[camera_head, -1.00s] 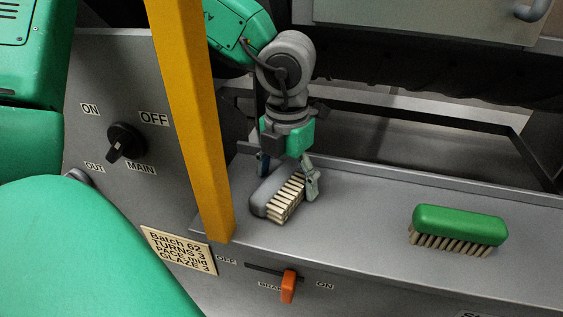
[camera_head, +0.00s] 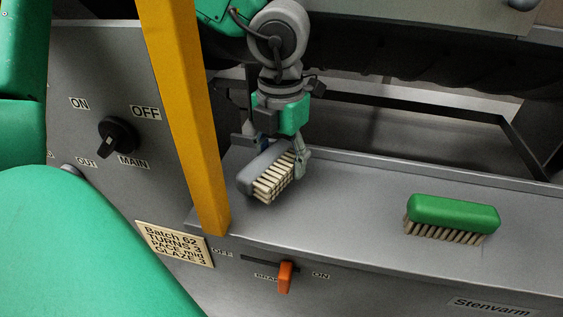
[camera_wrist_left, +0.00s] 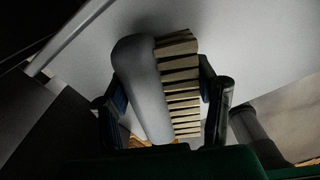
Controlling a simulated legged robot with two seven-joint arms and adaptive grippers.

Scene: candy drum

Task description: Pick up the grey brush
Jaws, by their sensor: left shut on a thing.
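The grey brush (camera_head: 258,168) has a grey back and pale bristles and is tilted on its side, bristles to the right in the head view. My left gripper (camera_head: 280,155) is shut on it, one finger on the grey back and one at the bristles. The left wrist view shows the grey brush (camera_wrist_left: 142,85) between the two fingers (camera_wrist_left: 165,105). The brush appears raised a little off the grey ledge (camera_head: 340,215), though the gap is hard to judge. My right gripper is not in view.
A green brush (camera_head: 453,214) lies on the ledge to the right. A yellow post (camera_head: 183,110) stands just left of the grey brush. The panel has a black knob (camera_head: 117,136) and an orange lever (camera_head: 285,276). The ledge between the brushes is clear.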

